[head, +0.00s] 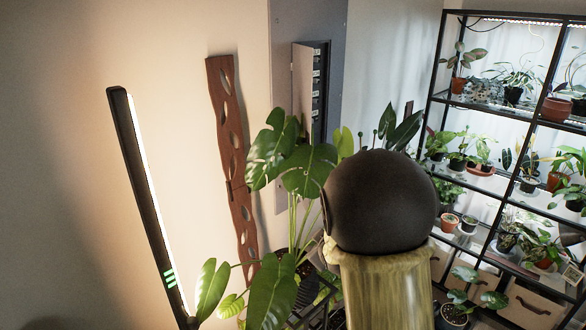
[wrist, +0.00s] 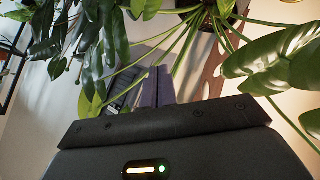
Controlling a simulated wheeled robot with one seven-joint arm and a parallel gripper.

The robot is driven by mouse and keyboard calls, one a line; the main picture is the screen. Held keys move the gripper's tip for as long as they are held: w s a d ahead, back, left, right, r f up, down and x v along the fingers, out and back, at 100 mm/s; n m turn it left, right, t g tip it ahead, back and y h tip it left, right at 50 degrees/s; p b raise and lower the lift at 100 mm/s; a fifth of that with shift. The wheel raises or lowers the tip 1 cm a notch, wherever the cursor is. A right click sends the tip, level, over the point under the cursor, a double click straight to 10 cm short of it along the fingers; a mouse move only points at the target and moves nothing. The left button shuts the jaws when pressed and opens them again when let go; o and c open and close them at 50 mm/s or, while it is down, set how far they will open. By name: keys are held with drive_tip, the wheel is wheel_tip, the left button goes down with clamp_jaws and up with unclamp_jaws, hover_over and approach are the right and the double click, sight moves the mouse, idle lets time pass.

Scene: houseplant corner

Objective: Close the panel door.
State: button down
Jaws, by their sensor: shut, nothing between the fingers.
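The panel door (head: 302,82) is a narrow pale leaf at the left side of a grey wall panel (head: 281,18) in the head view. It stands open, and a dark interior with a column of small labelled switches (head: 317,75) shows to its right. Monstera leaves hide the lower part of the door and opening. My gripper (wrist: 157,76) shows in the wrist view with its two dark fingers together and nothing held. Leaves and stems surround the fingertips. I cannot tell whether they touch anything. I do not see the gripper in the head view.
A monstera (head: 285,165) stands before the panel. A dark ball (head: 380,200) on a streaked column (head: 385,285) blocks the foreground. A pierced wooden strip (head: 228,140) hangs left, near a lit bar lamp (head: 145,190). A black plant shelf (head: 485,104) stands right.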

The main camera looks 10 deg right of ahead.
drive_tip(key=w+a+r+n+t+y+p, duration=0.1)
drive_tip(key=w+a+r+n+t+y, duration=0.4)
drive_tip(key=w+r+n, duration=0.5)
drive_tip(key=w+n+t, duration=0.1)
drive_tip(key=n+t, duration=0.1)
drive_tip(key=n, duration=0.1)
drive_tip(key=shift+w+a+r+p, duration=0.25)
drive_tip(key=shift+a+r+p, duration=0.05)
drive_tip(key=shift+a, duration=0.05)
drive_tip(key=w+a+p, duration=0.2)
drive_tip(key=w+p, duration=0.4)
drive_tip(key=w, duration=0.4)
drive_tip(key=d, duration=0.1)
drive_tip(key=d+p, duration=0.1)
drive_tip(key=d, duration=0.2)
drive_tip(key=shift+s, duration=0.3)
drive_tip(key=shift+d, duration=0.1)
